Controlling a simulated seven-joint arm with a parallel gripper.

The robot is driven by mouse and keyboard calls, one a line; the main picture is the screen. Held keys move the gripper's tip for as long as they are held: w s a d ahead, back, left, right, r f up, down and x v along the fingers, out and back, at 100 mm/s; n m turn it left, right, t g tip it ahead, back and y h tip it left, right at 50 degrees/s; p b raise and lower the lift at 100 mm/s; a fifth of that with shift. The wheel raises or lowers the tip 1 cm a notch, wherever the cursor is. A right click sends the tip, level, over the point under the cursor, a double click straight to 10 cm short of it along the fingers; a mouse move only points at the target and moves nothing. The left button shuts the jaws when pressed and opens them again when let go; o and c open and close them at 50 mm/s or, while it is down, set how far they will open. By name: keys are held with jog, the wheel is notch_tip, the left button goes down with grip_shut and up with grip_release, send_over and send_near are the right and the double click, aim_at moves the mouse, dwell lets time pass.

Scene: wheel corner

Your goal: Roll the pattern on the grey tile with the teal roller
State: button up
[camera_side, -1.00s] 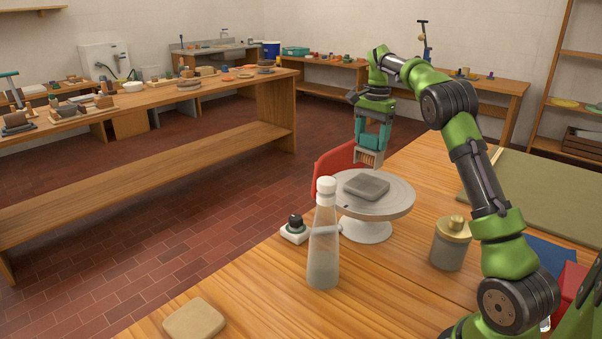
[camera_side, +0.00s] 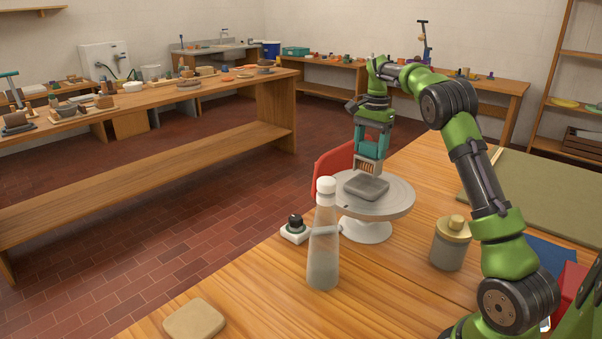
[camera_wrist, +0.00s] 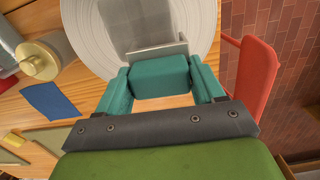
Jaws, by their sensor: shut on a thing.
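The grey tile (camera_side: 366,188) lies flat on the round pale turntable (camera_side: 399,207) in the side view. In the wrist view the tile (camera_wrist: 138,22) shows at the top, partly behind the roller frame. My gripper (camera_side: 372,142) is shut on the teal roller's handle (camera_wrist: 162,76), between its teal fingers. Below the handle, the roller's grey frame holds a ridged brown drum (camera_side: 369,167). The drum is at the tile's far edge, very low over it; I cannot tell whether they touch. The wrist view hides the drum behind the frame.
A clear bottle with a white cap (camera_side: 323,240) stands close in front of the turntable. A red curved panel (camera_side: 333,166) is behind it. A small white-based black knob (camera_side: 295,229) and a gold-lidded jar (camera_side: 450,245) stand either side.

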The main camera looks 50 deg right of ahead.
jog(key=shift+f, duration=0.55)
dwell(0.5)
jog(key=shift+a, duration=2.2)
jog(key=shift+a, duration=0.85)
jog(key=shift+r, duration=0.15)
